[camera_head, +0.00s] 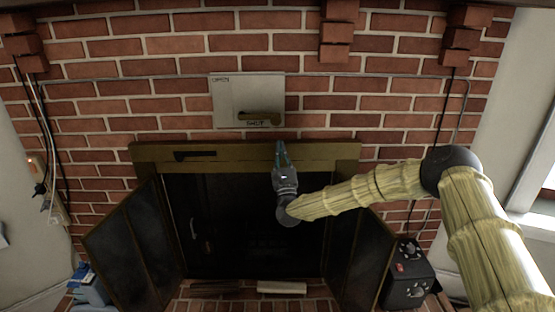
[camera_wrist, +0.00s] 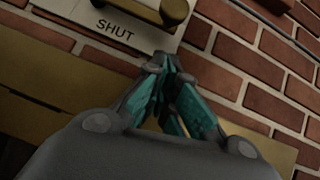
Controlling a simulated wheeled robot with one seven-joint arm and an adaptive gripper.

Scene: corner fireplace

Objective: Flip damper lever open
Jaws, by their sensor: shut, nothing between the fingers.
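The damper plate (camera_head: 232,95) is a pale panel on the brick wall above the firebox, with small dark lettering at its top left. Its brass damper lever (camera_head: 258,117) lies level near the lower edge, just above the word SHUT. In the wrist view the lever's rounded knob end (camera_wrist: 174,11) shows at the top, with SHUT printed on the plate (camera_wrist: 118,32) below it. My gripper (camera_head: 281,146) is shut and empty, pointing up in front of the brass fireplace frame, below and slightly right of the lever. The fingertips (camera_wrist: 165,62) appear apart from the knob.
The brass fireplace frame (camera_head: 245,158) runs below the plate. Two dark glass doors, left (camera_head: 135,245) and right (camera_head: 358,255), stand swung open. A black box (camera_head: 408,272) sits at lower right. Brick corbels (camera_head: 338,30) jut out above. The wall right of the plate is clear.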

